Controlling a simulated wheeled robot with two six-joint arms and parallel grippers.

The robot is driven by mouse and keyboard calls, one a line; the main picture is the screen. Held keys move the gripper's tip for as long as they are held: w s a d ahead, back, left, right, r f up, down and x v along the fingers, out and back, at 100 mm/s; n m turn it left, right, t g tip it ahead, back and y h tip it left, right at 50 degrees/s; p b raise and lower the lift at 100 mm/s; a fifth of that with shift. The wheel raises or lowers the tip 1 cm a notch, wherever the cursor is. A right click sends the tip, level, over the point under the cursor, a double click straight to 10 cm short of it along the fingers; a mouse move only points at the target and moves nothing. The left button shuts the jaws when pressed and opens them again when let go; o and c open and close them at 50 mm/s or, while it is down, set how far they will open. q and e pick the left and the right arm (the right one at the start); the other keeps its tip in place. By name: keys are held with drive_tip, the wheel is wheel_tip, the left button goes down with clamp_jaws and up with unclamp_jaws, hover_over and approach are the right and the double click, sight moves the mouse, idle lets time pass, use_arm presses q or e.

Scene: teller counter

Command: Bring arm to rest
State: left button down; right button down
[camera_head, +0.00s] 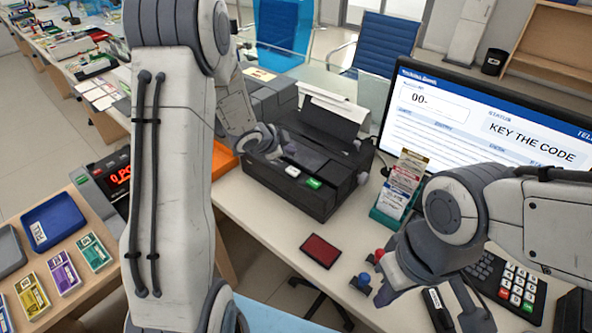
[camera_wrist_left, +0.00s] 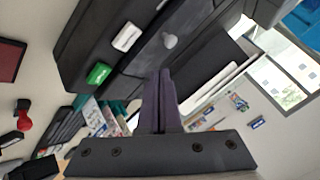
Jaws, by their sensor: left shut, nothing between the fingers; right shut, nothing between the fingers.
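My left arm (camera_head: 165,170) comes in from the left and fills much of the head view. My right arm (camera_head: 550,220) comes in from the right and bends down over the counter.
A monitor (camera_head: 480,115) reads "KEY THE CODE". A card rack (camera_head: 400,185), a red pad (camera_head: 321,251), stamps (camera_head: 379,254) and a keypad (camera_head: 512,285) crowd the counter near my right arm. Bare counter (camera_head: 250,215) lies before the printer.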

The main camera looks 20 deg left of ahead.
idle(0.5)
use_arm(q)
drive_tip(key=s+d+r+n+g+y, duration=0.1)
drive_tip(key=s+d+r+n+g, duration=0.15)
drive_tip(key=s+d, duration=0.4)
drive_tip(key=s+d+r+n+g+y, duration=0.1)
drive_tip(key=s+d+r, duration=0.35)
drive_tip(key=d, duration=0.25)
drive_tip(key=s+d+r+g, duration=0.1)
drive_tip(key=s+d+g, duration=0.1)
drive_tip(key=s, duration=1)
drive_tip(key=s+d+g, duration=0.3)
drive_tip(key=s+d, duration=0.1)
drive_tip(key=s, duration=0.8)
drive_tip(key=shift+s+r+n+h, duration=0.3)
drive_tip(key=shift+r+n+h, duration=0.05)
drive_tip(key=shift+n+h, duration=0.1)
drive_tip(key=shift+g, duration=0.25)
